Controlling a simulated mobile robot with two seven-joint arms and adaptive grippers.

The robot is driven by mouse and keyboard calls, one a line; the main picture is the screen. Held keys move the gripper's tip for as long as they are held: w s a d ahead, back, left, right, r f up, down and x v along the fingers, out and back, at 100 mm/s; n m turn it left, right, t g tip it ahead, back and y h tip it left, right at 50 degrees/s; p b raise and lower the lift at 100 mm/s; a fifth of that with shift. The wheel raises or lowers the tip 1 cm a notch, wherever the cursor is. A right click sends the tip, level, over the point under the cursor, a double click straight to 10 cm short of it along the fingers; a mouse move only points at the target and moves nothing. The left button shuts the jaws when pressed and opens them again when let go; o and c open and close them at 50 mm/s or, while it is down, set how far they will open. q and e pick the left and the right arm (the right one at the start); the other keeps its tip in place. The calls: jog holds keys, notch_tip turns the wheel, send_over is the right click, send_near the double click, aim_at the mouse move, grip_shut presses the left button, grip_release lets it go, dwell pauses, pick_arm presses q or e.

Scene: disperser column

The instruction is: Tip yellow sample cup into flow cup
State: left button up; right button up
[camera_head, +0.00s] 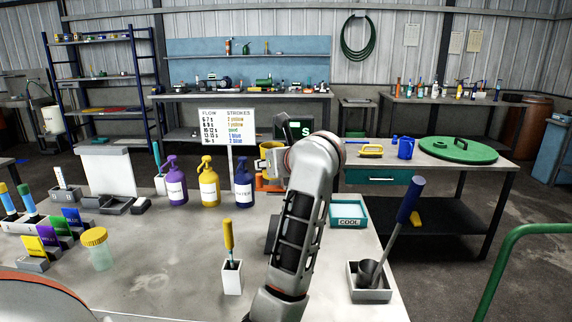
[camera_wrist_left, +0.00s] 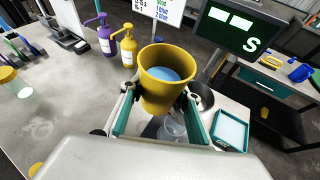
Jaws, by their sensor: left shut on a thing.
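The yellow sample cup (camera_wrist_left: 165,95) is held in my left gripper (camera_wrist_left: 160,104), whose teal-edged fingers are shut on its two sides. It looks close to upright, and blue liquid shows inside. In the head view the yellow cup (camera_head: 269,158) is partly hidden behind my left arm. A clear vessel (camera_wrist_left: 172,131) shows below the cup in the left wrist view; I cannot tell whether it is the flow cup. My right gripper is not in view.
Purple (camera_head: 176,183), yellow (camera_head: 209,185) and blue (camera_head: 243,187) pump bottles stand left of the arm. A white box (camera_head: 370,293) with a ladle stands in front. A dark screen (camera_wrist_left: 238,37) reads S. The table's left-middle is mostly clear.

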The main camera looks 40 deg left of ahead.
pick_arm(q)
jog(key=shift+w+a+r+n+g, duration=0.1)
jog(key=shift+w+a+n+g, duration=0.1)
jog(key=shift+n+g, duration=0.15)
jog(key=shift+a, duration=0.1)
jog(key=shift+a+r+g+y, duration=0.1)
jog(key=shift+r+g+y, duration=0.05)
jog(key=shift+g+y, duration=0.15)
jog(key=shift+s+p, duration=0.1)
jog(key=shift+p, duration=0.25)
jog(key=shift+f+m+g+y+p, duration=0.25)
jog(key=shift+m+g+p, duration=0.2)
jog(key=shift+m+p, duration=0.25)
jog(key=shift+m+y+p, duration=0.25)
jog(key=shift+m+p, duration=0.05)
jog(key=shift+m, duration=0.05)
jog(key=shift+f+m+g, duration=0.3)
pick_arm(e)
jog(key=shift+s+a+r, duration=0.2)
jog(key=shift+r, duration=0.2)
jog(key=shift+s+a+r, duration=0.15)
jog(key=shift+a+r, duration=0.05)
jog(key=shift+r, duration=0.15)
